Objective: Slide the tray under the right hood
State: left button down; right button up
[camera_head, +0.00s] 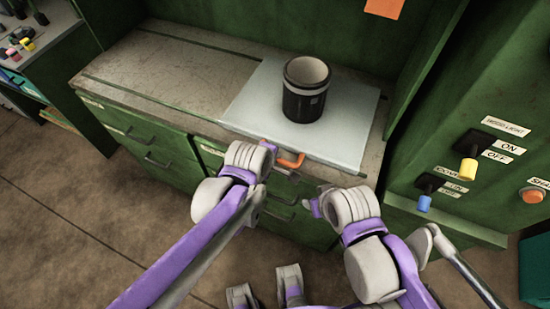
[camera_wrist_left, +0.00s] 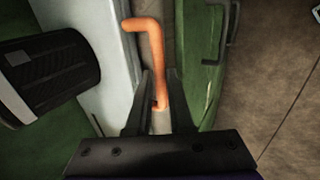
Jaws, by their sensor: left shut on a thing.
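The tray (camera_head: 245,108) is a flat pale grey-white slab lying on the right part of the worn counter. Its orange handle (camera_head: 291,160) sticks out at the front edge. A black cylindrical cup with a grey band (camera_head: 304,100) stands upright on the tray. My left gripper (camera_head: 268,152) is at the handle's left end, its fingertips mostly hidden behind the wrist. In the left wrist view, its two dark fingers (camera_wrist_left: 158,92) are closed around the orange handle (camera_wrist_left: 147,24). My right gripper (camera_head: 316,206) hangs below and right of the handle, apart from it; its jaw opening is unclear.
Green walls stand behind and right of the counter. The right panel carries a yellow switch (camera_head: 468,168), a blue switch (camera_head: 424,202) and an orange button (camera_head: 531,195). Green drawers (camera_head: 150,150) with dark handles are below. The counter left of the tray (camera_head: 175,75) is clear.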

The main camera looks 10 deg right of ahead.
pick_arm(q)
jog(key=shift+s+d, duration=0.15)
dwell(0.3)
jog(key=c, duration=1.2)
grip_release()
jog(key=o, duration=0.4)
jog(key=shift+d, duration=0.1)
jog(key=shift+s+r, duration=0.1)
jog(key=shift+r, duration=0.1)
jog(key=p+v, duration=0.1)
jog(key=v, duration=0.9)
jog(key=shift+s+r+p, duration=0.1)
jog(key=shift+r+p, duration=0.05)
jog(key=shift+p, duration=0.15)
